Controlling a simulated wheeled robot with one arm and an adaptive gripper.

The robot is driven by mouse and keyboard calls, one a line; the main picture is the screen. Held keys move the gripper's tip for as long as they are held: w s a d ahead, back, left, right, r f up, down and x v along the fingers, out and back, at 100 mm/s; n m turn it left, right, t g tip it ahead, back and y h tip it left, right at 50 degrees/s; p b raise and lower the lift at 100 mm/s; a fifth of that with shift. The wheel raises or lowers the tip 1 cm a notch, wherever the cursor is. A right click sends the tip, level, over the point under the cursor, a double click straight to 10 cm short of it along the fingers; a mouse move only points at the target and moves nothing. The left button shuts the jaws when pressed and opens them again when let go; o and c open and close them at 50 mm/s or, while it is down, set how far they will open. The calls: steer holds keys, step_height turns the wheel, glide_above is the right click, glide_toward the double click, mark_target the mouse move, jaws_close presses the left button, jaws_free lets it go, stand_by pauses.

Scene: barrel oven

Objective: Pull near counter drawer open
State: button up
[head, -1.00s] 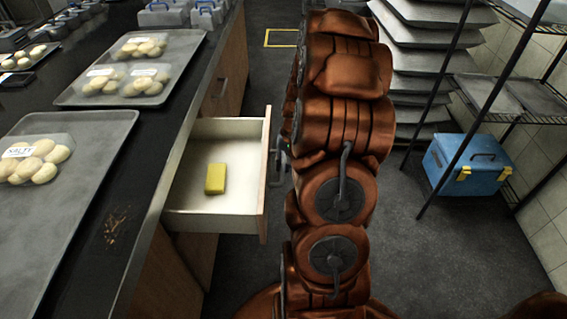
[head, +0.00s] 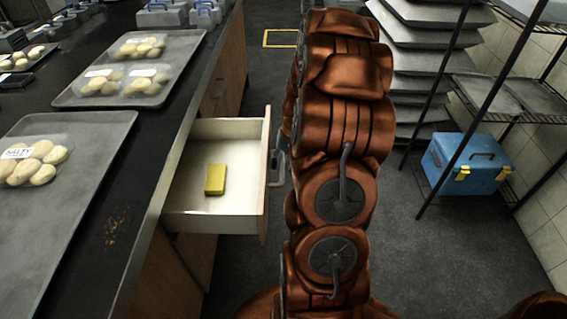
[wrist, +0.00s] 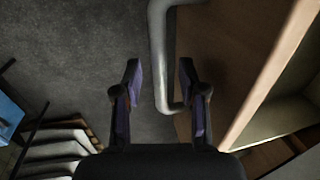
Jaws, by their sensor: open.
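The near counter drawer (head: 205,219) stands pulled out from the counter in the head view. A yellow block (head: 216,179) lies inside it. Its grey bar handle (wrist: 158,55) shows in the wrist view in front of the wooden drawer front (wrist: 225,50). My gripper (wrist: 159,75) is open, with one dark finger on each side of the handle in the picture. I see no finger clearly touching the bar, and how deep the bar lies between the fingers is hard to tell. In the head view my arm hides most of the gripper.
Trays (head: 85,190) with packed bread rolls lie on the dark counter. A blue toolbox (head: 468,163) stands at the right under a wire shelf (head: 480,85), near stacked grey trays (head: 425,65). Dark floor (head: 420,255) is clear to the right of my arm.

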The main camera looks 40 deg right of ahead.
step_height(320, 180, up, 12)
steer(key=s+d, duration=0.1)
steer(key=shift+s+d+f, duration=0.2)
steer(key=shift+s+d, duration=0.05)
steer(key=shift+s, duration=0.1)
stand_by(0.7)
steer(key=s+a+r+n+g+p, duration=0.1)
steer(key=s+a+r+n+p, duration=0.15)
steer(key=a, duration=0.35)
steer(key=s+a+r+n+p, duration=0.1)
steer(key=a+r, duration=0.3)
steer(key=a, duration=0.3)
steer(key=s+a+r+n+g+p, duration=0.1)
steer(key=a+r+p, duration=0.1)
steer(key=a+r, duration=0.3)
steer(key=s+a+r+n+p, duration=0.2)
steer(key=s+a+p, duration=0.1)
steer(key=s+a, duration=0.3)
steer(key=s+a+r+n+g+h+p, duration=0.1)
steer(key=s+a+r+n+p, duration=0.1)
steer(key=s+a, duration=0.4)
steer(key=s+p, duration=0.1)
steer(key=s, duration=0.3)
steer(key=shift+s+a+r+n+h, duration=0.15)
steer(key=shift+s+r+n+h, duration=0.15)
steer(key=shift+r+n, duration=0.1)
